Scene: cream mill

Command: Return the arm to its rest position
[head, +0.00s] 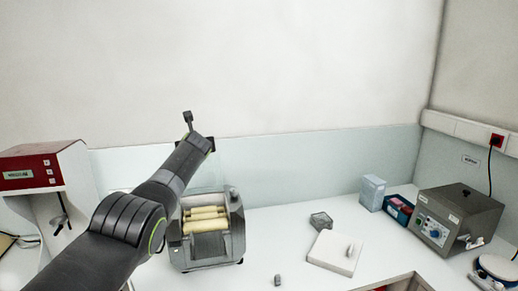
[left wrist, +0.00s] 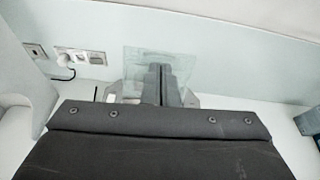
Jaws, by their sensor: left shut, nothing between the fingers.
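My left arm (head: 135,218) comes in from the lower left of the head view and reaches up and forward, beside and partly in front of the mill (head: 210,240). The mill has pale cream rollers in a grey metal housing. It stands on the white bench, and a clear panel shows behind the fingers. My right gripper is not in view.
A red and white machine (head: 45,183) stands at the left. On the right are a white board (head: 332,258), a small grey container (head: 320,220), a pale box (head: 372,193), a blue bin (head: 399,214) and a grey control unit (head: 458,215). The bench between mill and board is mostly clear.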

